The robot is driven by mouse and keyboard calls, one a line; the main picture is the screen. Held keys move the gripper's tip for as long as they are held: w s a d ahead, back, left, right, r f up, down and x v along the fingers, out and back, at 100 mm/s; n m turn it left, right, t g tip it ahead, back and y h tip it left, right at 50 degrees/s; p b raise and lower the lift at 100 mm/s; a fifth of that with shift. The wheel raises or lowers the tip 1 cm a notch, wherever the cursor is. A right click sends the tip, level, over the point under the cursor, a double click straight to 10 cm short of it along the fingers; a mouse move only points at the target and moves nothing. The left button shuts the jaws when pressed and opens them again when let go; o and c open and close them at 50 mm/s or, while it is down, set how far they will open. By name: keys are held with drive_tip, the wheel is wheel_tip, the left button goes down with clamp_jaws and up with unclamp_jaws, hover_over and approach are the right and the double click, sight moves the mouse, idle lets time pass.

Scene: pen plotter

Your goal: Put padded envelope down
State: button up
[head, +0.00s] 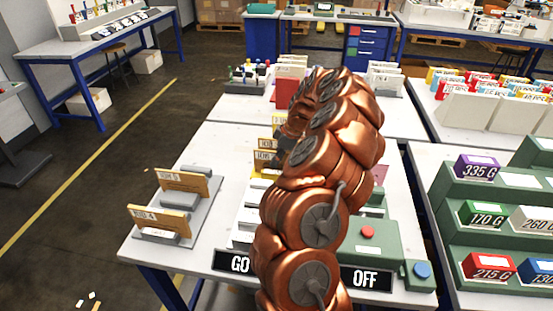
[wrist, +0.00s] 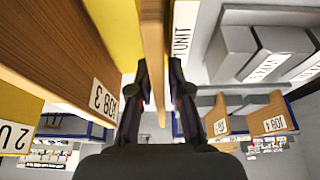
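In the wrist view, the two dark fingers of my gripper (wrist: 158,85) stand close on either side of a thin tan panel seen edge-on, which I take to be the padded envelope (wrist: 153,35). My gripper appears shut on it. Its faces are mostly turned away, so no label on it can be read. In the head view, my copper arm covers the middle of the table and hides the envelope. The dark gripper tip (head: 284,150) shows only partly at the arm's left edge, close to yellow labelled cards (head: 265,150).
A brown panel labelled JOB 3 (wrist: 75,60) stands close left of the fingers in the wrist view. A grey rack (head: 192,215) holds brown labelled pieces at the table's left. A green control box (head: 375,245) sits at front right. The table (head: 215,150) behind the rack is bare.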

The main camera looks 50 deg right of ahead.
drive_tip(key=shift+o, duration=0.8)
drive_tip(key=shift+r, duration=0.1)
drive_tip(key=shift+r+p, duration=0.2)
drive_tip(key=shift+p, duration=0.15)
drive_tip(key=shift+s+d+r+b, duration=0.1)
drive_tip(key=shift+d+r+b, duration=0.05)
drive_tip(key=shift+r+b, duration=0.15)
drive_tip(key=b+v, duration=0.2)
drive_tip(key=v, duration=0.9)
drive_tip(key=shift+r+b, duration=0.1)
drive_tip(key=shift+b, duration=0.2)
